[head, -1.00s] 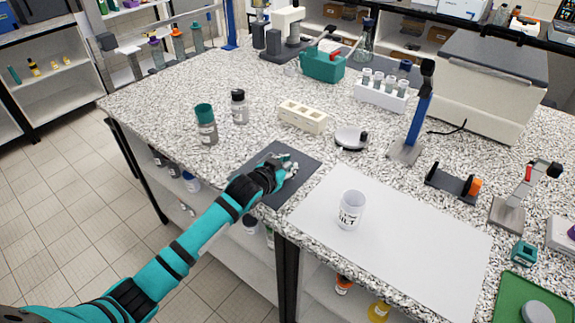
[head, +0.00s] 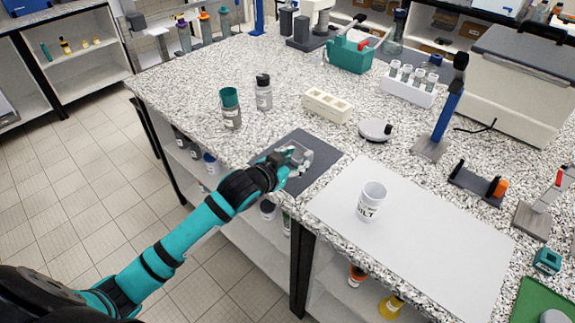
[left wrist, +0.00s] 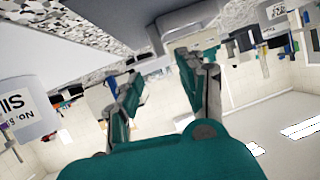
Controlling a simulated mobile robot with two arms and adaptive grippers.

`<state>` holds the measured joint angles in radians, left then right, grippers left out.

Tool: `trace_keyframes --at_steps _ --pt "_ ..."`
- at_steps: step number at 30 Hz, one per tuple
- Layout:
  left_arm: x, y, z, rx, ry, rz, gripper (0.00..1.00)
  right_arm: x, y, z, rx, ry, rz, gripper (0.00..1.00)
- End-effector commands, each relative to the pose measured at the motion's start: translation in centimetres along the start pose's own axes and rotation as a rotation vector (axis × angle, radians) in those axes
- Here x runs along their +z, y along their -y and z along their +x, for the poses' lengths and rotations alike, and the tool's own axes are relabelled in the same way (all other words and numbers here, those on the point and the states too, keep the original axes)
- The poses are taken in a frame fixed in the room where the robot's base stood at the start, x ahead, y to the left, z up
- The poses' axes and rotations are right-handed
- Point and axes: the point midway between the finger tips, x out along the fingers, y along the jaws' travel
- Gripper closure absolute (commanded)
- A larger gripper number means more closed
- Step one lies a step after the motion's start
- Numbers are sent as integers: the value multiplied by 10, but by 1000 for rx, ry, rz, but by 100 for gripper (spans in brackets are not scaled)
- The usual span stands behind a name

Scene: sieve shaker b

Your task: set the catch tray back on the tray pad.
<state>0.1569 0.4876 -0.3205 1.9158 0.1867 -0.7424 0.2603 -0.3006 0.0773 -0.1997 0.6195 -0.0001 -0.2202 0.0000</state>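A dark grey pad (head: 323,152) lies flat near the front edge of the speckled bench; I take it for the tray pad. My left gripper (head: 298,157) is low over this pad, hiding part of it. In the left wrist view its two fingers (left wrist: 163,98) are spread apart, with no tray visible between them. I cannot pick out the catch tray with certainty. A round, shallow grey dish (head: 374,129) with a dark knob stands behind the pad, to the right. My right gripper is not in view.
A white labelled jar (head: 371,201) stands on a white sheet (head: 420,235) right of the pad. A cream block with holes (head: 327,106) is behind the pad. Two bottles, one teal-capped (head: 231,109) and one dark-capped (head: 263,93), stand behind left. A blue-post stand (head: 446,115) is farther right.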

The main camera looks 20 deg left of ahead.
Motion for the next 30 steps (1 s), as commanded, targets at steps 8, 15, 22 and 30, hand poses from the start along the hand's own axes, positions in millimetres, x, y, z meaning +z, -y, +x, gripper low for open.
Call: trace_keyframes --at_steps 8,15,22,30 --pt "0 0 -34 0 0 1 60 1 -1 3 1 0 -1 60" --pt "0 0 -37 0 0 0 60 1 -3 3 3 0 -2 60" --pt "0 0 -37 0 0 0 60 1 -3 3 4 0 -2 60" --pt "44 -23 -56 3 121 -17 60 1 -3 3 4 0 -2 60"
